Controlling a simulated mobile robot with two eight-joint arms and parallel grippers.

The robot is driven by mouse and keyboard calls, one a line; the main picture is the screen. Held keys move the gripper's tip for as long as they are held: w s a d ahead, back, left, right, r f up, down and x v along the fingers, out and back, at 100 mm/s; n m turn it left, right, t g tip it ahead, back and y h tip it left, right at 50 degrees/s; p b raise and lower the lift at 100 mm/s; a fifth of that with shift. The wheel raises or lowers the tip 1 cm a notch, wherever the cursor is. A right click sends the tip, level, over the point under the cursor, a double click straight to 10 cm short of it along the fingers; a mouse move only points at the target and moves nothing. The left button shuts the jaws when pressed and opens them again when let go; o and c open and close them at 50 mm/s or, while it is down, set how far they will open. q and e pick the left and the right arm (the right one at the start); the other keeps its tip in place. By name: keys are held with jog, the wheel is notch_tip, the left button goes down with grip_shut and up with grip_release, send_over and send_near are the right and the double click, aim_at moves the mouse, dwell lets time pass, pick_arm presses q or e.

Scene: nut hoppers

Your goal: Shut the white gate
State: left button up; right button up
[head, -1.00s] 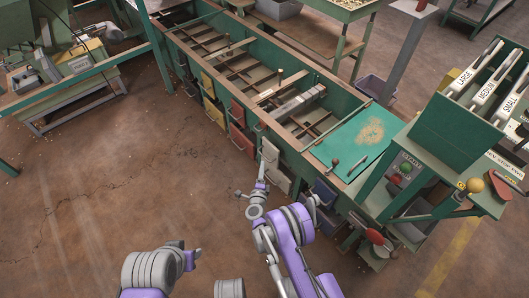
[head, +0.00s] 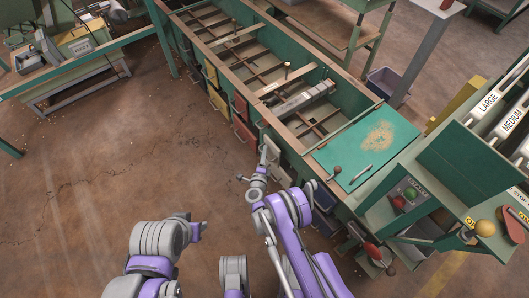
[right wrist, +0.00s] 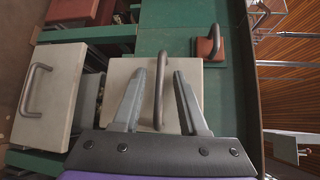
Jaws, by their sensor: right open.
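The white gate (right wrist: 133,78) is a pale panel with a curved metal handle (right wrist: 158,92) on the green hopper front. It lies straight ahead in the right wrist view. In the head view, a white panel (head: 272,152) shows just beyond my right gripper (head: 252,165). My right gripper is open, and in the wrist view its fingers (right wrist: 156,98) appear on either side of the handle. Contact cannot be told. My left arm is low in the head view; its gripper end (head: 196,228) is small and its jaws are unclear.
A second white panel with a handle (right wrist: 48,95) stands out at left in the wrist view. Red (head: 243,132) and yellow (head: 217,99) panels line the bench. The green-topped control stand (head: 470,165) is at right. Floor at left is clear.

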grip_shut()
dwell(1.3)
